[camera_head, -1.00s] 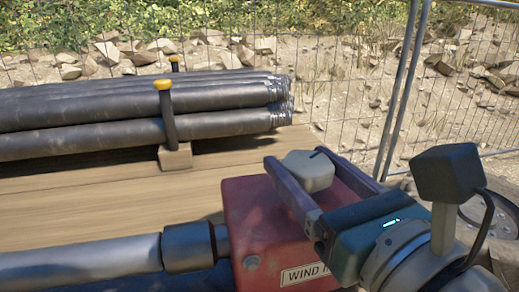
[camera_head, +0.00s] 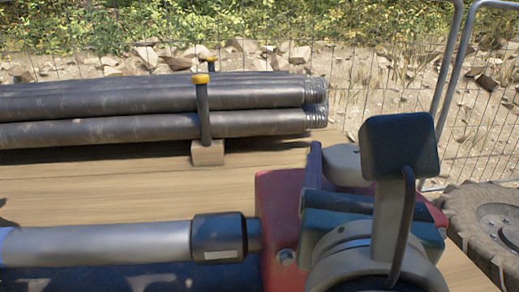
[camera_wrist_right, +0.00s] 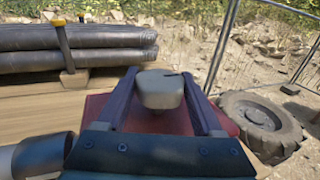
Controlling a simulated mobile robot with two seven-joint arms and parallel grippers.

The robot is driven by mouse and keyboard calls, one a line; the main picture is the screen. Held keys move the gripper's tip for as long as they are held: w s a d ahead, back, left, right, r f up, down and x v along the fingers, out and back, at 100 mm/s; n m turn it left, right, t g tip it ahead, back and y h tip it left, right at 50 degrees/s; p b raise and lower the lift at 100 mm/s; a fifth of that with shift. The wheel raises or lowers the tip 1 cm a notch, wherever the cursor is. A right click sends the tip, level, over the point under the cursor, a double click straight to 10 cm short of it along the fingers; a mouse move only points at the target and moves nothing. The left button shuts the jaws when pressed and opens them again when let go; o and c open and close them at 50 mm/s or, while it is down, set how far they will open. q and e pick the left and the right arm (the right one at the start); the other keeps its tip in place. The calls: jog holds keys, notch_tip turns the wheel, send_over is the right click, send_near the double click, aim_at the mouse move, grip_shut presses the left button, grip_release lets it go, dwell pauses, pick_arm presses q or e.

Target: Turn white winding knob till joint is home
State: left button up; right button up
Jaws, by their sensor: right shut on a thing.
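The white winding knob (camera_head: 343,165) sits on top of the red box (camera_head: 276,225). My right gripper (camera_wrist_right: 160,76) is shut on the knob, one dark finger on each side. In the head view my wrist hides part of the knob and one finger. A grey pipe joint (camera_head: 100,246) lies level at the left. Its dark end collar (camera_head: 220,238) carries a pale mark and meets a short stub at the red box. My left gripper is not in view.
Several dark threaded pipes (camera_head: 150,125) are stacked on the wooden deck (camera_head: 130,190), behind a yellow-topped post (camera_head: 203,110). A wire fence (camera_head: 455,70) runs behind. The deck between the pipes and the joint is clear.

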jog(key=o, duration=1.4)
jog(key=shift+c, duration=0.2)
jog(key=v, duration=1)
jog(key=shift+r, duration=0.1)
jog(key=shift+c, duration=0.2)
